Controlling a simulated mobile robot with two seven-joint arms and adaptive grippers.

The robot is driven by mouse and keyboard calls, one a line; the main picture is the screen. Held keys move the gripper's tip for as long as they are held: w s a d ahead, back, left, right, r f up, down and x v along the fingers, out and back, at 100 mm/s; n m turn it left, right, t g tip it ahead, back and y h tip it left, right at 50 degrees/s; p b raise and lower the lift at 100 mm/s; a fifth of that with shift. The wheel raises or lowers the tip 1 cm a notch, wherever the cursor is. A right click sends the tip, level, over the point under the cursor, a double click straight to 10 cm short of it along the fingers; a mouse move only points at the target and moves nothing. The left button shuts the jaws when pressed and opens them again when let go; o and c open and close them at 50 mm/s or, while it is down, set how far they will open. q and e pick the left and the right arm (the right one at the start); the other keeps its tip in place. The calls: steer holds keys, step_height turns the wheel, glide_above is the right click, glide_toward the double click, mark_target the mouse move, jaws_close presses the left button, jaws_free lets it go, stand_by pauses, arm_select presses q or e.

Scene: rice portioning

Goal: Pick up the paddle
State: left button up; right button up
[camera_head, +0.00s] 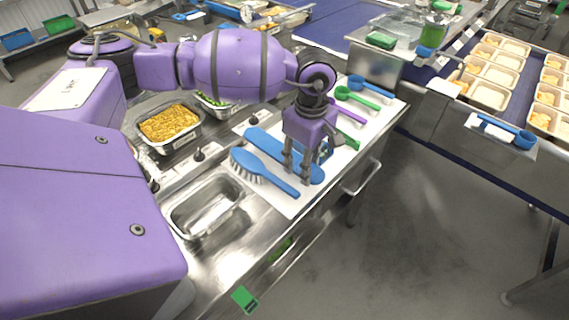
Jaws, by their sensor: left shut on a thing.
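The blue paddle (264,141) lies along the white board on the steel counter, its long flat body running from upper left to lower right. My left gripper (296,171) reaches down over it from above, with its fingers shut on the paddle near its right end. The fingers hide part of the paddle there. I cannot tell whether the paddle is lifted off the board. My right gripper is not in view.
A blue brush (262,170) lies close in front of the paddle. Green scoops (357,98) and a blue scoop (371,86) lie further right. An empty steel pan (207,203) and a pan of yellow food (168,123) are at left. Trays (490,93) stand on a conveyor at right.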

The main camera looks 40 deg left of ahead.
arm_select(q)
steer(key=s+r, duration=0.2)
steer(key=r, duration=0.1)
steer(key=s+d+r, duration=0.1)
steer(key=shift+r, duration=0.15)
steer(key=s+d+r+p, duration=0.1)
steer(key=s+d+r, duration=0.1)
steer(key=s+r, duration=0.7)
steer(key=shift+d+r+p, duration=0.3)
steer(key=shift+d+r, duration=0.1)
steer(key=shift+r, duration=0.25)
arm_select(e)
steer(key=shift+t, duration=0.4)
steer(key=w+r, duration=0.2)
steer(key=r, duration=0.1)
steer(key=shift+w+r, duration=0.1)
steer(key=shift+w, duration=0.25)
arm_select(q)
steer(key=shift+f, duration=0.1)
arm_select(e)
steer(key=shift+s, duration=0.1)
